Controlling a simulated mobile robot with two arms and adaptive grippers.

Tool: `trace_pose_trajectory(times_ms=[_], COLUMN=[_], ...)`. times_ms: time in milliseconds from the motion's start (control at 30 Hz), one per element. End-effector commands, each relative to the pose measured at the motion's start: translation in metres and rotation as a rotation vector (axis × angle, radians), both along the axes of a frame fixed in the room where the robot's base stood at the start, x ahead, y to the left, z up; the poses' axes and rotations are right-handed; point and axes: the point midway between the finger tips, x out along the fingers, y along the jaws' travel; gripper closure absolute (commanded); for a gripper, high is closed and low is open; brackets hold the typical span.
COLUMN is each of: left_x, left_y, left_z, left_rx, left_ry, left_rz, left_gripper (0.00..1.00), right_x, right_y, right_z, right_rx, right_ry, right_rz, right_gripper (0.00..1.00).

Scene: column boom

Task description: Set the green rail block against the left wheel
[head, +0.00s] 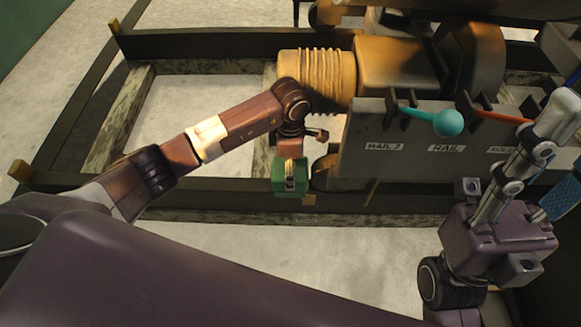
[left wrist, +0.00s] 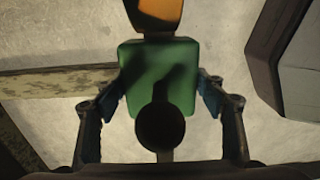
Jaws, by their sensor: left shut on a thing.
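The green rail block (head: 290,187) hangs upright below my left gripper (head: 290,162), which is shut on it. In the left wrist view the block (left wrist: 160,62) sits between the two fingers (left wrist: 160,115), with a dark round part over its lower half. A dark rounded shape (head: 325,174), which looks like the left wheel, is close to the right of the block and mostly hidden behind the grey panel. I cannot tell whether block and wheel touch. My right gripper (head: 564,140) is at the right edge, its fingers apart and partly out of view; it looks empty.
The grey labelled panel (head: 405,165) stands right of the block and carries hooks and a teal ball (head: 447,123). A ribbed yellow cylinder (head: 325,80) lies above my left wrist. A dark beam (head: 230,187) runs behind the block. Pale floor (head: 215,250) is clear below.

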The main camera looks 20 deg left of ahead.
Motion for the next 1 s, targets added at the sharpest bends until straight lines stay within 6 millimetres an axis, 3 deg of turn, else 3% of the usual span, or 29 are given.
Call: trace_pose_trajectory(times_ms=[1000], left_x=[0.002], left_y=[0.0], left_z=[-0.013], left_rx=[-0.002], left_ry=[-0.004], left_rz=[0.0], left_gripper=[0.93], right_x=[0.0], right_y=[0.0], right_z=[-0.008], right_rx=[0.0], right_ry=[-0.009], right_rz=[0.001], right_gripper=[0.6])
